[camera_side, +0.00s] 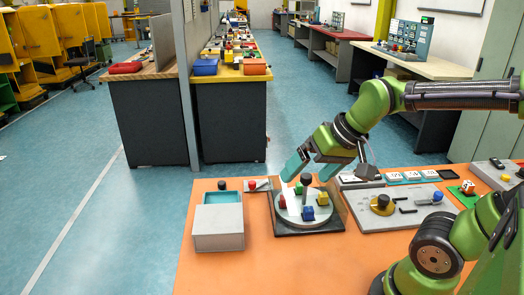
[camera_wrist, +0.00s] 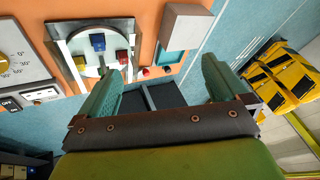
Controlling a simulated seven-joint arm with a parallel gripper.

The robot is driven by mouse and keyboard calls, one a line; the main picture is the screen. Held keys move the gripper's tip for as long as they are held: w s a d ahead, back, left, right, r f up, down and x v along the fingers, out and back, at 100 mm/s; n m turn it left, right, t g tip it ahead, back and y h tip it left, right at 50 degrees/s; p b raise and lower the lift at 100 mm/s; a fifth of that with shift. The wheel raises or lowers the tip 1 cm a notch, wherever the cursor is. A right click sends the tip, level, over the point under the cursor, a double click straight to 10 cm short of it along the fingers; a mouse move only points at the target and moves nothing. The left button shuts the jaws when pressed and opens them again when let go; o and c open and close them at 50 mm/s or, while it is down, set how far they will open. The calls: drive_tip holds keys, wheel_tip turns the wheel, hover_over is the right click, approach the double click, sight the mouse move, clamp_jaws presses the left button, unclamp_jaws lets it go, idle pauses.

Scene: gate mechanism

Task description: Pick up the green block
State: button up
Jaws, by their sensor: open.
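A round light turntable (camera_side: 292,214) stands on a dark base in the side view, with small blocks on it. A small green block (camera_side: 299,188) appears at its back, partly crowded by a dark knobbed post (camera_side: 306,180). A red block (camera_side: 282,202), a blue block (camera_side: 308,213) and a yellow block (camera_side: 322,199) sit around the post. My gripper (camera_side: 310,172) is open and empty above the turntable's back. In the wrist view my gripper (camera_wrist: 163,66) has its teal fingers spread; the turntable (camera_wrist: 88,71) is at the upper left, and I cannot make out the green block there.
A grey box (camera_side: 218,228) with a teal-lined tray (camera_side: 222,197) stands left of the turntable. A grey dial panel (camera_side: 400,208) is to its right. Clear upright panels flank the turntable. The orange table (camera_side: 270,265) is bare in front.

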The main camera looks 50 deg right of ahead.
drive_tip(key=shift+s+a+r+n+t, duration=0.15)
drive_tip(key=shift+s+a+t, duration=0.1)
drive_tip(key=shift+s+a, duration=0.3)
drive_tip(key=shift+s+a+r+n+t, duration=0.15)
drive_tip(key=shift+s+a+t, duration=0.1)
drive_tip(key=shift+s+a, duration=0.3)
drive_tip(key=shift+s+r+y, duration=0.2)
drive_tip(key=shift+r+y, duration=0.05)
drive_tip(key=shift+y, duration=0.05)
drive_tip(key=shift+c, duration=1.3)
drive_tip(key=shift+a+r, duration=0.1)
drive_tip(key=c, duration=0.5)
drive_tip(key=shift+c, duration=0.2)
